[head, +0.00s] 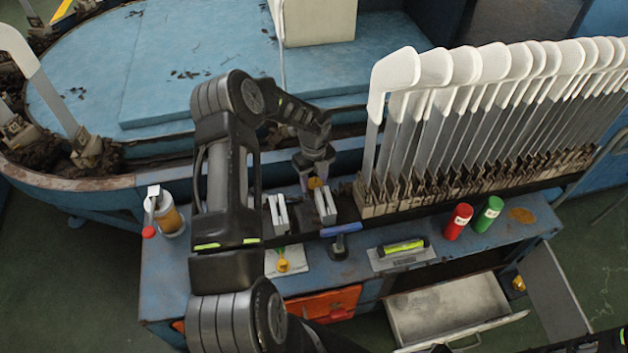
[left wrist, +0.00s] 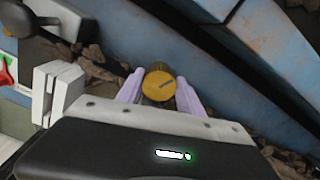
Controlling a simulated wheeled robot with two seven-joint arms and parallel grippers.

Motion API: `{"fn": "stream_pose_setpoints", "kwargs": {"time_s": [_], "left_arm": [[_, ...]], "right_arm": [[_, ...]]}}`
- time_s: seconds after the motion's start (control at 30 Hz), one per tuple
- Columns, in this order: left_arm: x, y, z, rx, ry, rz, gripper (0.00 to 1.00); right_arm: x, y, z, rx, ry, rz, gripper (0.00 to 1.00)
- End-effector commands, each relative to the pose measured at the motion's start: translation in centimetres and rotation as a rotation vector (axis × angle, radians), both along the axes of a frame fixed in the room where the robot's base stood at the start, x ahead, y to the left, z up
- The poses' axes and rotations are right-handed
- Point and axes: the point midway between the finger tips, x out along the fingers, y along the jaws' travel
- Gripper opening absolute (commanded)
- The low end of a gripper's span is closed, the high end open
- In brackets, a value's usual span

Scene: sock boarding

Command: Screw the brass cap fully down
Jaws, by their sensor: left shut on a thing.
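The round brass cap (left wrist: 159,84) sits between the two pale lilac fingertips of my left gripper (left wrist: 160,92) in the left wrist view. A dark line marks its flat top. The cap rests over a darker round body, mostly hidden below it. In the head view, the left gripper (head: 315,168) points down at the back edge of the bench, with the cap (head: 315,183) just below it. The left gripper is shut on the cap. The thread and any gap under the cap are hidden. My right gripper is not in view.
Pale upright blocks (head: 326,205) stand close in front of the cap. A row of white sock boards (head: 470,70) stands to the right. The blue bench (head: 165,285) holds a jar (head: 170,220), a level (head: 403,247), a red can (head: 458,221) and a green can (head: 488,214). A drawer (head: 450,310) is open.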

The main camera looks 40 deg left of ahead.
Motion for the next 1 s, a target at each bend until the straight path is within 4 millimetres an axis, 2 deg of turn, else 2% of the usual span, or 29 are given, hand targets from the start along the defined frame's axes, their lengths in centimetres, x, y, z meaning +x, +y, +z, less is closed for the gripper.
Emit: {"fn": "stream_pose_setpoints", "kwargs": {"time_s": [0.47, 1.0], "left_arm": [[0.0, 0.0, 0.2, -0.001, 0.001, -0.112, 0.03], [0.2, -0.1, 0.3, 0.0, 0.0, -0.564, 0.03]], "right_arm": [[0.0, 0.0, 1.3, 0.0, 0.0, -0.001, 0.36], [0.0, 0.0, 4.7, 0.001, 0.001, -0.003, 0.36]]}}
